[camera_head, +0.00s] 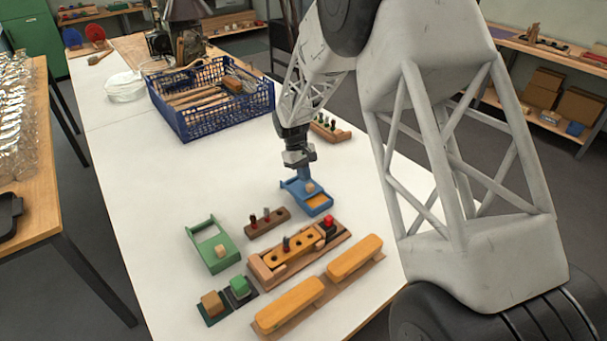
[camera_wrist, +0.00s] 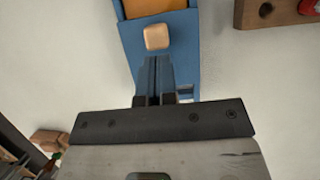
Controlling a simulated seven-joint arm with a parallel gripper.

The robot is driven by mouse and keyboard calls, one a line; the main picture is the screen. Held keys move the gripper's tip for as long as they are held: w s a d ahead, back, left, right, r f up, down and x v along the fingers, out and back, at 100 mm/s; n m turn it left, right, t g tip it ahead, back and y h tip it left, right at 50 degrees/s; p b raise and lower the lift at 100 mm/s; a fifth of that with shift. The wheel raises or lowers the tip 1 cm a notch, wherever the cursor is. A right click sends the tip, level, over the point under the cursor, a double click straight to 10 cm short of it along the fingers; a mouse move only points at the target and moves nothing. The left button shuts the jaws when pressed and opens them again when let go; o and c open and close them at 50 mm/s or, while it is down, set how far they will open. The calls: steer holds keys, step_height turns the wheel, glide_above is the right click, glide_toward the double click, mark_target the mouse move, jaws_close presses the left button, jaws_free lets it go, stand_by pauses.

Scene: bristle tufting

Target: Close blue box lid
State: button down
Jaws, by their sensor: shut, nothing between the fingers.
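The blue box (camera_head: 320,208) stands on the white table, right of its middle. Its blue lid (camera_head: 296,186) carries a small wooden knob (camera_head: 309,187) and covers only part of the box. An orange inside shows at the near end. In the wrist view the lid (camera_wrist: 133,45) runs down under my gripper, with the knob (camera_wrist: 157,37) just beyond the fingertips and orange (camera_wrist: 150,7) at the top edge. My gripper (camera_wrist: 157,62) is shut and empty, pointing down behind the knob. I cannot tell whether the fingertips touch the knob or lid.
A green box (camera_head: 209,234) with a wooden knob stands to the left. A brown peg block (camera_head: 267,222) and an orange block in a wooden fixture (camera_head: 292,258) are nearer. A blue crate (camera_head: 212,97) stands behind. Bare table lies left of the blue box.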

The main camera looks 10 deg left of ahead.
mark_target(312, 186)
steer(key=shift+s+d, duration=1.95)
steer(key=shift+w+a, duration=0.5)
steer(key=shift+a, duration=0.05)
steer(key=shift+w+a+r, duration=0.15)
steer(key=shift+w+a, duration=0.35)
steer(key=shift+w, duration=0.05)
steer(key=shift+w+a+r, duration=0.15)
steer(key=shift+w+a, duration=0.35)
steer(key=shift+w, duration=0.05)
steer(key=v, duration=0.9)
steer(key=shift+r, duration=0.25)
steer(key=shift+s, duration=0.1)
